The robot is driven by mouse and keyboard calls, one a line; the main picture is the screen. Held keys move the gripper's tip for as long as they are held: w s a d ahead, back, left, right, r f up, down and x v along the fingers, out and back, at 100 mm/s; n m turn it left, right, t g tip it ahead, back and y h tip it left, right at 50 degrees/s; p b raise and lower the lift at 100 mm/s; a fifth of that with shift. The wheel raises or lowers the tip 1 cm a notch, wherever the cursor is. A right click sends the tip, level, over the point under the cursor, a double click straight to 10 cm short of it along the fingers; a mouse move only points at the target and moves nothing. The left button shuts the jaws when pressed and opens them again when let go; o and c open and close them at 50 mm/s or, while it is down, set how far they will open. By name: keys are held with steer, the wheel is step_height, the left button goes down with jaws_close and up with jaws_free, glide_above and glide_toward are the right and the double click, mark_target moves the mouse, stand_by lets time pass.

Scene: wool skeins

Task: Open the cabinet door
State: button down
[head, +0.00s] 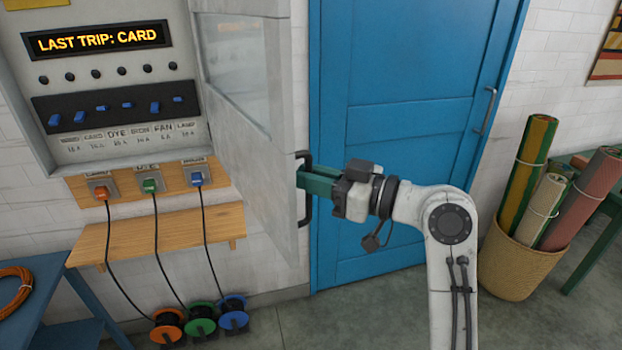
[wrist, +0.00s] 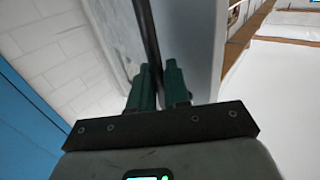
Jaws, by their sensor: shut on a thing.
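The cabinet door (head: 245,95), grey-white with a glass pane, stands swung wide open on the right side of the wall cabinet (head: 105,160). Its black bar handle (head: 306,218) is at the door's free edge. My gripper (head: 303,180) is shut on this handle, its green fingers on either side of the bar. In the wrist view the green fingers (wrist: 158,85) close around the dark handle bar (wrist: 148,35), next to the door's edge. The cabinet's inside shows a display reading "LAST TRIP: CARD", and a row of switches, most of them blue.
A blue room door (head: 400,130) is behind my gripper. A wooden shelf (head: 160,232) with plugs above and cable reels (head: 200,320) below is under the cabinet. A basket (head: 520,255) of rolled textiles stands right; a blue table (head: 40,290) is left.

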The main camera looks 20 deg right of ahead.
steer(key=shift+w+a+r, duration=0.15)
steer(key=shift+a+r, duration=0.05)
steer(key=shift+a, duration=0.1)
steer(key=c, duration=1.6)
jaws_free()
steer(key=o, duration=0.3)
steer(key=shift+w+a+f, duration=0.2)
steer(key=shift+w+a, duration=0.05)
steer(key=shift+o, duration=0.2)
steer(key=b+v, duration=0.2)
steer(key=v, duration=0.9)
steer(key=shift+d, duration=0.15)
